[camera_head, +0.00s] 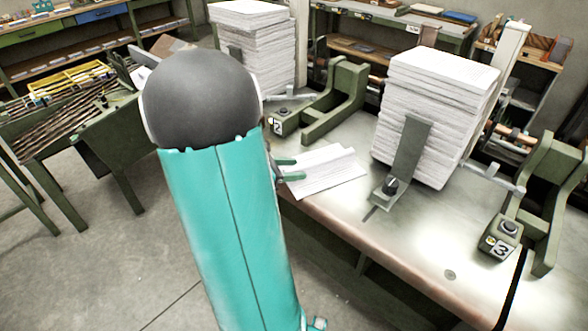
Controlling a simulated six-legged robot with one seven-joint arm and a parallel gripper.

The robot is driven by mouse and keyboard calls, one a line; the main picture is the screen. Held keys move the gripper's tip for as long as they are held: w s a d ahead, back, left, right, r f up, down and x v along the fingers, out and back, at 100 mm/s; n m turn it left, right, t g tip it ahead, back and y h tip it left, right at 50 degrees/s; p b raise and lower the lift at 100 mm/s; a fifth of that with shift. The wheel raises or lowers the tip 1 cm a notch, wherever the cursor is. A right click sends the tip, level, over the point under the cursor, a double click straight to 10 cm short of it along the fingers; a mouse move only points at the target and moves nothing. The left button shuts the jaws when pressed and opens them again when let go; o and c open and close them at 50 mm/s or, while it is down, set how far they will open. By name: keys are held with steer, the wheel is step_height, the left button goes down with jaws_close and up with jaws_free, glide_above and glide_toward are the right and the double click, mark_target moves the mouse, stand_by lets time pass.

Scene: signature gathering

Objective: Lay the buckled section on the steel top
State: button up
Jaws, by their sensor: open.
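The buckled section (322,172) is a small set of white sheets with a raised crease along it. It lies on the steel top (437,239) near the front left edge, between two paper stacks. My gripper (289,169) shows as two teal fingers at the section's left end. The fingers are open and apart, and I cannot tell whether they touch the paper. My arm's grey joint and teal link hide the rest of the gripper and the area to its left.
A tall paper stack (432,115) leans on a green bracket (409,150) to the right. Another stack (262,50) stands behind. Green clamps (340,95) and a block marked 3 (499,241) stand on the bench.

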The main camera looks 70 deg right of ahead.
steer(key=w+a+r+n+t+h, duration=0.1)
steer(key=w+a+r+n+t, duration=0.45)
steer(key=w+n, duration=0.35)
steer(key=w+a+r+n+t, duration=0.5)
steer(key=w+a+n+t, duration=0.15)
steer(key=w, duration=0.45)
steer(key=w+a+r+n+t+h, duration=0.1)
steer(key=w+a+r+n+t, duration=0.45)
steer(key=w+n, duration=0.4)
steer(key=w+a+r+n+t+y, duration=0.2)
steer(key=a+n+t+y, duration=0.45)
steer(key=a+n, duration=1.05)
steer(key=s+a+f+n+g+y, duration=0.3)
steer(key=s+a+n+g+y, duration=0.2)
steer(key=s+a+n, duration=0.4)
steer(key=a+n+y, duration=0.1)
steer(key=n, duration=0.4)
steer(key=shift+s, duration=0.2)
steer(key=shift+o, duration=0.7)
steer(key=s+f+n+g, duration=0.2)
steer(key=s+n+g, duration=0.1)
steer(key=s+n, duration=0.4)
steer(key=shift+s+f+h, duration=0.3)
steer(key=shift+s+h, duration=0.05)
steer(key=shift+h, duration=0.1)
steer(key=shift+s+d+f+n+g, duration=0.1)
steer(key=shift+s+n+g, duration=0.15)
steer(key=shift+n+g, duration=0.05)
